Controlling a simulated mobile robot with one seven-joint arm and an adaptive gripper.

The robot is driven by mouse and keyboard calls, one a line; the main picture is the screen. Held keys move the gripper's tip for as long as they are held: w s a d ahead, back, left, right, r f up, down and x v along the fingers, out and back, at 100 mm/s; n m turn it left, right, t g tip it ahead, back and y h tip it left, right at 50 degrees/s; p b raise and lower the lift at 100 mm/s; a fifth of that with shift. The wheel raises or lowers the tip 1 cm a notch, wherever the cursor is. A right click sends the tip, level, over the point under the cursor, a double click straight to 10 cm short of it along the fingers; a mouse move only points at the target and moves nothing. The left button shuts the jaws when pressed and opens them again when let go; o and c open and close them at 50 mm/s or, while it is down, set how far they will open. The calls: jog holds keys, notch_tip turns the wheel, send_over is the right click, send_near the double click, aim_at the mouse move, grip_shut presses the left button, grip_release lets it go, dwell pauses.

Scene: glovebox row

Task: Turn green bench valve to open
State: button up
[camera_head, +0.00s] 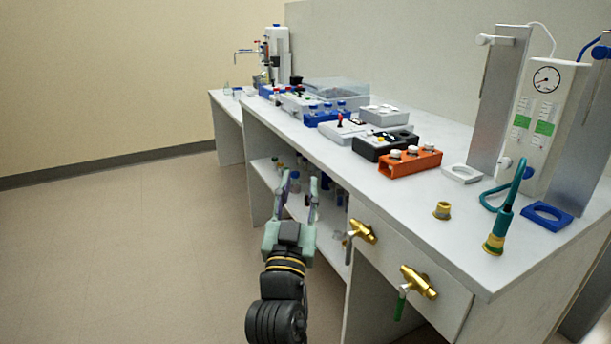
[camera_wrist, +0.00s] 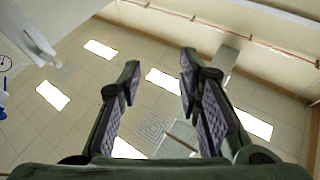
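The green bench valve (camera_head: 401,303) is on the front panel of the bench at the lower right in the head view. It has a brass body (camera_head: 417,281) and a green lever that hangs down. A second brass valve (camera_head: 360,232) with a grey lever sits to its left. My gripper (camera_head: 299,178) is open and empty, to the left of both valves, in front of the bench's lower shelf, fingers pointing up. In the wrist view the two fingers (camera_wrist: 160,82) are apart with nothing between them. No valve shows in the wrist view.
The white bench top (camera_head: 420,226) carries an orange block (camera_head: 410,162), a teal hose with a brass end (camera_head: 502,222), a brass fitting (camera_head: 442,210) and a blue ring holder (camera_head: 546,216). Bottles stand on the lower shelf behind my gripper. The floor at left is clear.

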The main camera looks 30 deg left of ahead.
jog(key=shift+s+a+r+n+y, duration=0.1)
jog(key=shift+a+r+n+y, duration=0.1)
jog(key=shift+r+y, duration=0.2)
jog(key=shift+s+a+r+n+y, duration=0.15)
jog(key=shift+r+y, duration=0.15)
jog(key=shift+r, duration=0.15)
